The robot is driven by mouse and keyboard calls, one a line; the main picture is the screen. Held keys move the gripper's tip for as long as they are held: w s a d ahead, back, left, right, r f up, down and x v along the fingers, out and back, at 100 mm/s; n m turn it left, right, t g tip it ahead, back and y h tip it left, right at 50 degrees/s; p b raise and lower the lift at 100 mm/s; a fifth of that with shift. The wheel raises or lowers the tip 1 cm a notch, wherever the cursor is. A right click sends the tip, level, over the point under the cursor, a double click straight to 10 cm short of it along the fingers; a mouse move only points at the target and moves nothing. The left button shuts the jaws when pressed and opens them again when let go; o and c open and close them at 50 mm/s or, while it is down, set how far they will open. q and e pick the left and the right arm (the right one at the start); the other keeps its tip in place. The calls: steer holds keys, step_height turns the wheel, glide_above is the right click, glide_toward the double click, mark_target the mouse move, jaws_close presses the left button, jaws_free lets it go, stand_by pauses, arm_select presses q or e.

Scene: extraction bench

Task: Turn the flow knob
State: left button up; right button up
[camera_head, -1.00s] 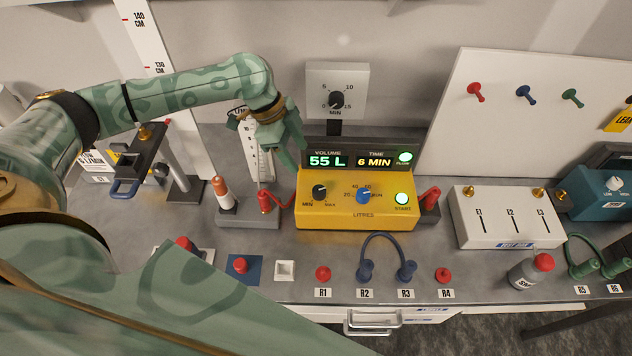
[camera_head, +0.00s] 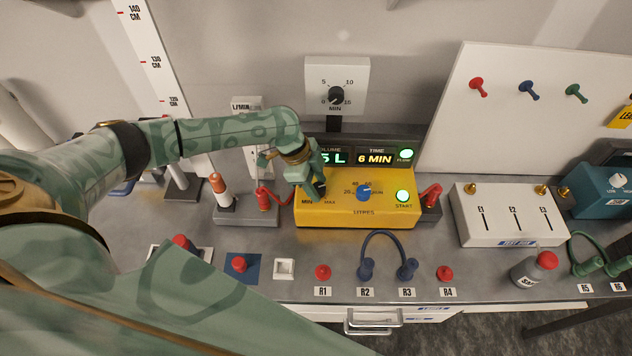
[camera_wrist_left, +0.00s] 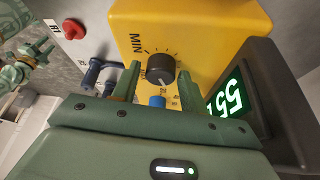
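The yellow pump box (camera_head: 355,215) stands on the bench, with a blue knob (camera_head: 363,193) and a lit green START button (camera_head: 403,196). In the left wrist view the black knob (camera_wrist_left: 160,68) shows on the yellow face, just ahead of and between the two fingertips of the left gripper (camera_wrist_left: 157,85). The fingers are apart, with a small gap on each side of the knob. My right gripper is not in view.
The display (camera_head: 372,159) behind the knobs reads 6 MIN, and my gripper partly covers its volume figure. A red-and-white cylinder (camera_head: 219,187) and a red plug (camera_head: 264,199) stand left of the box. A blue cable (camera_head: 381,236) loops in front.

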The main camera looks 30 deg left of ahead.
arm_select(q)
steer(key=c, duration=0.6)
steer(key=shift+r+p, duration=0.1)
steer(key=shift+p, duration=0.2)
steer(key=n+t+p, duration=0.1)
steer(key=n+p, duration=0.2)
steer(key=p, duration=0.2)
steer(key=n+t+y+p, duration=0.1)
steer(key=n+p, duration=0.3)
steer(key=p, duration=0.1)
steer(key=shift+s+d+r+p, duration=0.15)
steer(key=shift+p, duration=0.2)
steer(key=shift+n+t+y+p, duration=0.4)
steer(key=shift+n+p, duration=0.4)
steer(key=shift+f+n+p, duration=0.2)
steer(key=shift+n+p, duration=0.1)
steer(key=o, duration=1)
steer(key=shift+c, duration=0.2)
